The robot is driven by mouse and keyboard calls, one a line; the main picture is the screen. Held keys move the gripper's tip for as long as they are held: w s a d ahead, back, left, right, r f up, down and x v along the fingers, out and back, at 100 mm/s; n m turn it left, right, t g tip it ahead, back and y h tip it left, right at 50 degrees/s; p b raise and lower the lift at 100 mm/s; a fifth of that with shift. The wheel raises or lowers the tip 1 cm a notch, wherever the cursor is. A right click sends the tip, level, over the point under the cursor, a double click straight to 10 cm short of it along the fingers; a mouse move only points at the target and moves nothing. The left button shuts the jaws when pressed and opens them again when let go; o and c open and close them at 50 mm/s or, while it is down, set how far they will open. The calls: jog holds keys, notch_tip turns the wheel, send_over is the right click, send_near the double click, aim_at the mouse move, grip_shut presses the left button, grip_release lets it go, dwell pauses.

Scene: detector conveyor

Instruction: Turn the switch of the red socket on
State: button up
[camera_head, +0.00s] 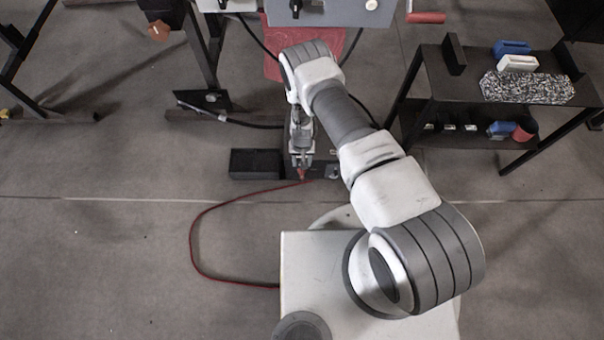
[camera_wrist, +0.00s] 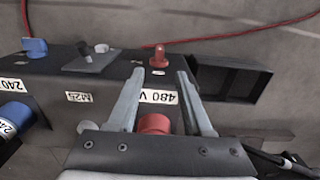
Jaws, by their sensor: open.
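The red switch (camera_wrist: 159,57) stands up on top of a dark socket box (camera_wrist: 60,75). Below it on the box's face are a "480 V" label (camera_wrist: 158,97) and the red socket (camera_wrist: 154,124), partly hidden by my gripper's base. My gripper (camera_wrist: 160,74) is open, with one finger on each side of the switch's line and the tips just short of it in the wrist view. Nothing is between the fingers but the box face and socket behind. In the head view my gripper (camera_head: 301,160) hangs over the box, which is mostly hidden by my arm.
A blue switch (camera_wrist: 34,47) and blue socket (camera_wrist: 15,113) are on the same box. An open black bin (camera_head: 254,163) adjoins it. A red cable (camera_head: 195,235) lies on the floor. A dark shelf (camera_head: 425,90) stands right.

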aim_at(302, 173)
notch_tip(302, 173, down, 10)
jog(key=b, duration=0.4)
jog(key=shift+f, duration=0.15)
grip_shut()
